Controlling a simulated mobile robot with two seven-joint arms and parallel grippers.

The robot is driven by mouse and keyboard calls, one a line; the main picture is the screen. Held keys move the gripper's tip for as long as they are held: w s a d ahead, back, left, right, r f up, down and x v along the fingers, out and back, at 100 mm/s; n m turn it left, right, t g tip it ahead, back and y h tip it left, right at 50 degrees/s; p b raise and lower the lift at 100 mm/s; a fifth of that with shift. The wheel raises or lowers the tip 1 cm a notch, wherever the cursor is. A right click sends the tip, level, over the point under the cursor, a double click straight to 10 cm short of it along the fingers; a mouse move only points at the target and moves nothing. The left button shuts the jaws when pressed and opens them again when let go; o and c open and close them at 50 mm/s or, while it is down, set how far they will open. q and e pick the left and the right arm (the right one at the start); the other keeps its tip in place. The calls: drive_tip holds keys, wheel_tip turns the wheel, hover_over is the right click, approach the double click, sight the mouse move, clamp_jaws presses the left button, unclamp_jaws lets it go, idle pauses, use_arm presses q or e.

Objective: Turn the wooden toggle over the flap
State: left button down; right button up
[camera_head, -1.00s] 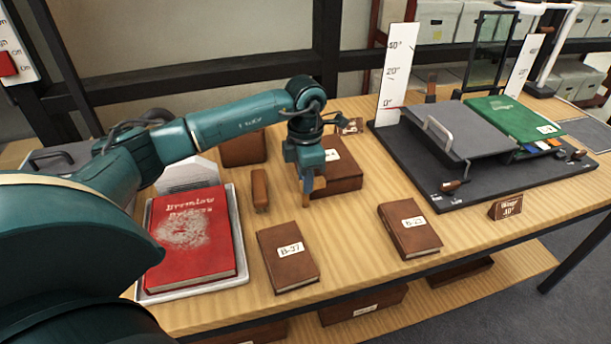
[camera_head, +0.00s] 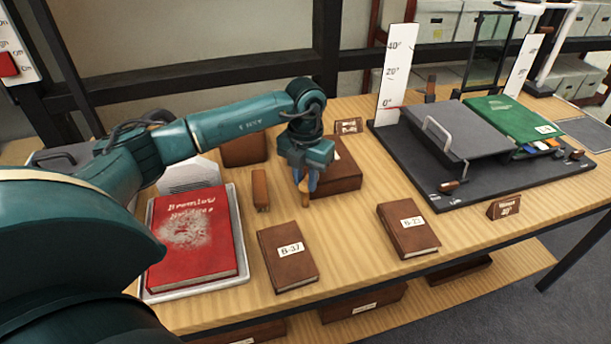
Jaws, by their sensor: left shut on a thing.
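The gripper is shut on a small tan wooden piece (camera_head: 305,199), which looks like the wooden toggle. The flap cannot be made out; the gripper and wrist hide part of the box's left side. My right gripper is not in view.
A red book (camera_head: 194,243) lies in a pale tray at the left. A narrow brown block (camera_head: 260,189) stands left of my gripper. A dark stand (camera_head: 470,188) fills the right.

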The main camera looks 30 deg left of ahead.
sight(305, 182)
use_arm(q)
drive_tip(key=shift+n, duration=0.3)
drive_tip(key=c, duration=1.2)
unclamp_jaws()
drive_tip(key=shift+c, duration=0.2)
wheel_tip(305, 182, up, 13)
drive_tip(key=shift+r+b, duration=0.15)
drive_tip(key=shift+b, duration=0.15)
